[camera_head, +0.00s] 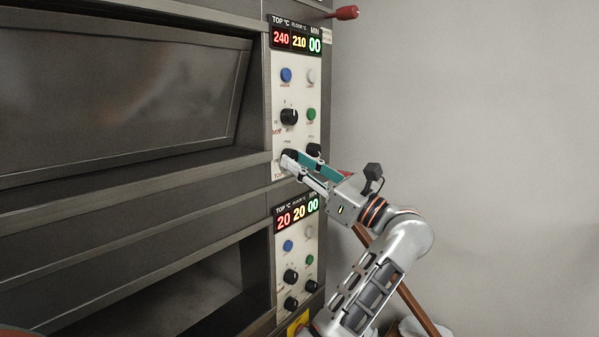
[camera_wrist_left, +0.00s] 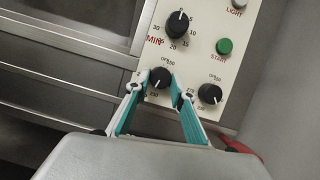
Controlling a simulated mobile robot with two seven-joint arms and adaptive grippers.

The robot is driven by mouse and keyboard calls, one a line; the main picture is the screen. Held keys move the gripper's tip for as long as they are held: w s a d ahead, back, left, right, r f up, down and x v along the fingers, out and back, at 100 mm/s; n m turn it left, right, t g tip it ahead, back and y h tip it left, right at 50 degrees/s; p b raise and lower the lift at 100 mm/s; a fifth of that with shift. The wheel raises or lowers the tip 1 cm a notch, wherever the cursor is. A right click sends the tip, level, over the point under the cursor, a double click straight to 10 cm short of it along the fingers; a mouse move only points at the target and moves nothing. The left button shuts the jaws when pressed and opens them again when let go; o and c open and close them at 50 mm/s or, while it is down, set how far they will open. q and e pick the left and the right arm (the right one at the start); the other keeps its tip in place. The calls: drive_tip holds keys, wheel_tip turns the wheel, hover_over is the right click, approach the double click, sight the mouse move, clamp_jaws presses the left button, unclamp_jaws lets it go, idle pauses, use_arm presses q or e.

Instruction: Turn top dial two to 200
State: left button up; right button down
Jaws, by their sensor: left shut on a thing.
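The upper oven control panel (camera_head: 299,70) has a TOP display (camera_head: 282,39) reading 240, beside displays of 210 and 00. My left gripper (camera_head: 290,160) reaches in from the right to the lower left dial of this panel. In the left wrist view this black dial (camera_wrist_left: 160,77) sits between the two fingertips, and my left gripper (camera_wrist_left: 153,88) is shut on it. The dial's white pointer line is tilted. The fingers partly hide its scale. The neighbouring dial (camera_wrist_left: 210,93) is just right of the fingers. My right gripper is not in view.
A timer dial (camera_head: 289,117), a blue button (camera_head: 286,75) and a green button (camera_head: 311,115) sit above. The lower panel's display (camera_head: 297,216) reads 20, 20, 00. A red-knobbed handle (camera_head: 346,13) sticks out at the top. The pale wall (camera_head: 470,110) at right is bare.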

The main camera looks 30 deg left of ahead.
use_arm(q)
drive_tip(key=n+g+h+b, duration=0.1)
drive_tip(key=n+g+b, duration=0.1)
drive_tip(key=n+b, duration=0.2)
drive_tip(key=n+g+h+b, duration=0.1)
drive_tip(key=n+g+b, duration=0.1)
drive_tip(key=n+b, duration=0.2)
drive_tip(key=w+n+g+h+b, duration=0.1)
drive_tip(key=n+b, duration=0.3)
drive_tip(key=n, duration=0.4)
drive_tip(key=shift+w+d+r+g, duration=0.1)
drive_tip(key=shift+g, duration=0.5)
drive_tip(key=shift+r+n+h+b, duration=0.2)
drive_tip(key=shift+n+h+b, duration=0.45)
drive_tip(key=shift+n, duration=0.35)
drive_tip(key=shift+r+n, duration=0.1)
drive_tip(key=shift+n, duration=0.2)
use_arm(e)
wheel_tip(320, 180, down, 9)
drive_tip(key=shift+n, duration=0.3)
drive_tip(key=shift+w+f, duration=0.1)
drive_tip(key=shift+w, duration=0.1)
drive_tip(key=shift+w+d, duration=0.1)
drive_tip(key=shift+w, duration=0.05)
